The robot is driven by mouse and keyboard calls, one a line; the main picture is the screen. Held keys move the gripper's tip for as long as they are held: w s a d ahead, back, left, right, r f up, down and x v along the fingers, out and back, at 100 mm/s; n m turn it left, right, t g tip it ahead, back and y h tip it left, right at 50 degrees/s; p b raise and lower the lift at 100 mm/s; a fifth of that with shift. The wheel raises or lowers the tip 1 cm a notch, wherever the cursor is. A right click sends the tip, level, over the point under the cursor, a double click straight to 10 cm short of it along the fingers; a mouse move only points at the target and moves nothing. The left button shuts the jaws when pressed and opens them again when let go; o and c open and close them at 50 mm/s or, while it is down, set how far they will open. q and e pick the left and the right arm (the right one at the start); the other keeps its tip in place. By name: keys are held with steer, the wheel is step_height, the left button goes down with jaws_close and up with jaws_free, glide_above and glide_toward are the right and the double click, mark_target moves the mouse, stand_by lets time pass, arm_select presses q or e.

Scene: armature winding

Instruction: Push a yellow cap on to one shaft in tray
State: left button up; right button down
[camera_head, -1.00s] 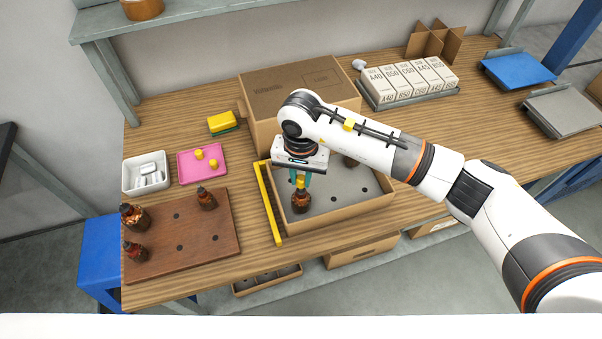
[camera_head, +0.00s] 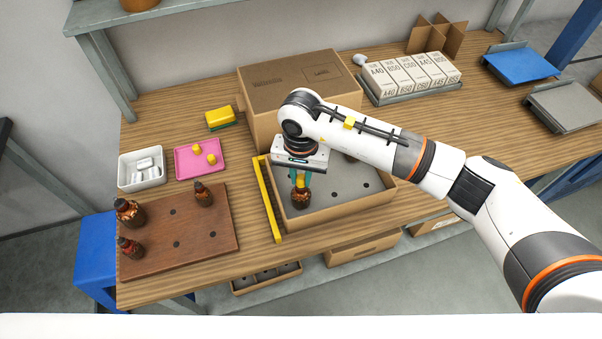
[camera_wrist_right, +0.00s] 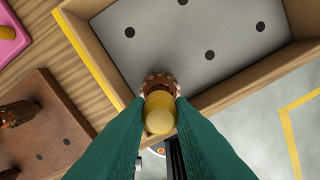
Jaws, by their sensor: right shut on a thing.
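My right gripper (camera_head: 300,178) points down over the front left of the grey-floored cardboard tray (camera_head: 345,210). Its green fingers are shut on a yellow cap (camera_wrist_right: 159,112). The cap is at the top of a copper-wound armature (camera_head: 301,198) standing upright in the tray. In the right wrist view the cap lines up with the armature (camera_wrist_right: 160,82); how far it is on the shaft is hidden. Two more yellow caps (camera_head: 211,159) lie on the pink tray (camera_head: 185,173). Another armature, partly hidden by my arm, seems to stand at the tray's back. My left gripper is not in view.
A brown board with holes (camera_head: 205,240) holds three armatures at the left. A yellow bar (camera_head: 269,200) lies along the tray's left side. A closed cardboard box (camera_head: 260,95) stands behind the tray. A white bin (camera_head: 128,172) and a sponge (camera_head: 220,117) are at the left.

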steer(key=c, duration=1.2)
jaws_free()
step_height(320, 180, up, 12)
steer(key=b, duration=0.3)
